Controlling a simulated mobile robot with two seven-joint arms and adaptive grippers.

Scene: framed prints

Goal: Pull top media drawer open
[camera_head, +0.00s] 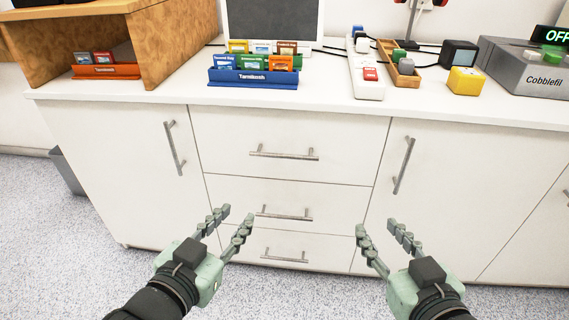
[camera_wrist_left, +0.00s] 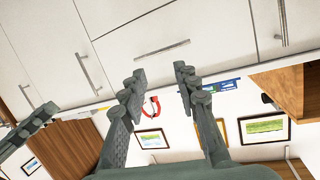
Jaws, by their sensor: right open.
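The top media drawer (camera_head: 225,128) is a white, closed front in the middle of the cabinet. Its silver bar handle (camera_head: 284,154) is horizontal and clear of both grippers. In the left wrist view, which is turned over, a drawer handle (camera_wrist_left: 162,48) lies beyond the fingertips. My left gripper (camera_head: 233,218) is open and empty, low in front of the drawers and left of the handles; its spread fingers also show in the left wrist view (camera_wrist_left: 159,72). My right gripper (camera_head: 377,230) is open and empty in front of the right door's lower left edge.
Two closed drawers (camera_head: 225,190) (camera_head: 235,243) with bar handles are below. Doors with handles (camera_head: 174,148) (camera_head: 403,165) flank them. The white counter (camera_head: 175,92) above holds a blue card rack (camera_head: 253,92), a power strip (camera_head: 366,75) and a yellow block (camera_head: 466,80).

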